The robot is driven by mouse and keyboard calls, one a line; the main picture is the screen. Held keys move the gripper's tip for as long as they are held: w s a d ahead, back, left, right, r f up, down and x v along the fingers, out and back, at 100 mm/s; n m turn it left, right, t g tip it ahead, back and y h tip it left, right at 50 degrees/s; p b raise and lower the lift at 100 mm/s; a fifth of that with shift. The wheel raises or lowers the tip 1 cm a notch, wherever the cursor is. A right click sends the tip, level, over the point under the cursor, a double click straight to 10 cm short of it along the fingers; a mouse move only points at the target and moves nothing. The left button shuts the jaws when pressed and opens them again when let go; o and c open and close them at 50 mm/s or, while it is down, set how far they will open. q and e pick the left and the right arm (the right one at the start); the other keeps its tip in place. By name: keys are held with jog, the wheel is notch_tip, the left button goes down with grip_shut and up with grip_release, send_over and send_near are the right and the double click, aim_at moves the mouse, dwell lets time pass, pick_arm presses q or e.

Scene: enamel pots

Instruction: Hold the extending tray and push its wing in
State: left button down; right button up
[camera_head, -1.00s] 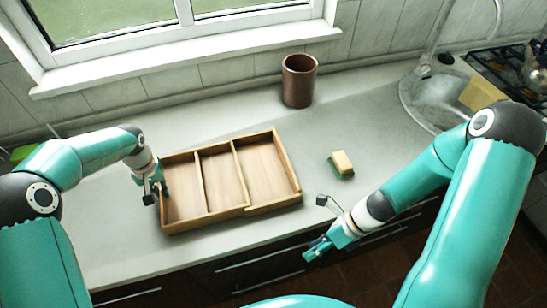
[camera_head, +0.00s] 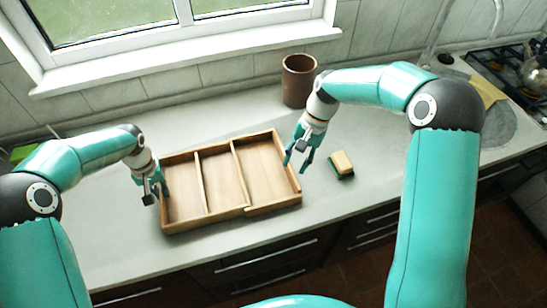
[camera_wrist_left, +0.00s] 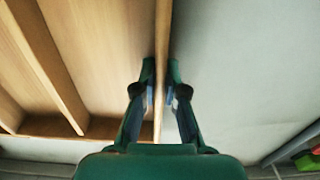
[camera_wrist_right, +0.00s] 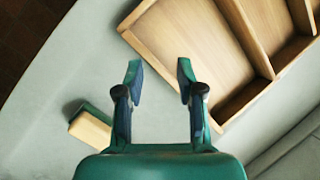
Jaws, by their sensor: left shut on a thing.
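The wooden extending tray (camera_head: 220,211) lies on the counter with several compartments. Its wing (camera_head: 283,201) sticks out at the right end. My left gripper (camera_head: 161,190) is at the tray's left end. In the left wrist view, that gripper (camera_wrist_left: 160,85) is shut on the tray's left wall (camera_wrist_left: 162,60), one finger on each side. My right gripper (camera_head: 296,164) hangs beside the wing's right wall. In the right wrist view it (camera_wrist_right: 158,75) is open and empty, and the wing's corner (camera_wrist_right: 125,25) is just beyond its fingers, apart from them.
A yellow and green sponge (camera_head: 342,164) lies on the counter right of my right gripper. A brown cup (camera_head: 298,82) stands behind, near the wall. The counter (camera_head: 110,225) in front of the tray is clear.

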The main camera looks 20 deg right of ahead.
jog(key=w+r+n+t+h, duration=0.2)
jog(key=w+r+n+h, duration=0.2)
jog(key=w+n, duration=0.35)
jog(key=f, duration=0.7)
jog(key=s+f, duration=0.1)
jog(key=f, duration=0.3)
jog(key=shift+a+f, duration=0.15)
jog(key=shift+a, duration=0.1)
grip_shut()
jog(key=shift+a, duration=0.1)
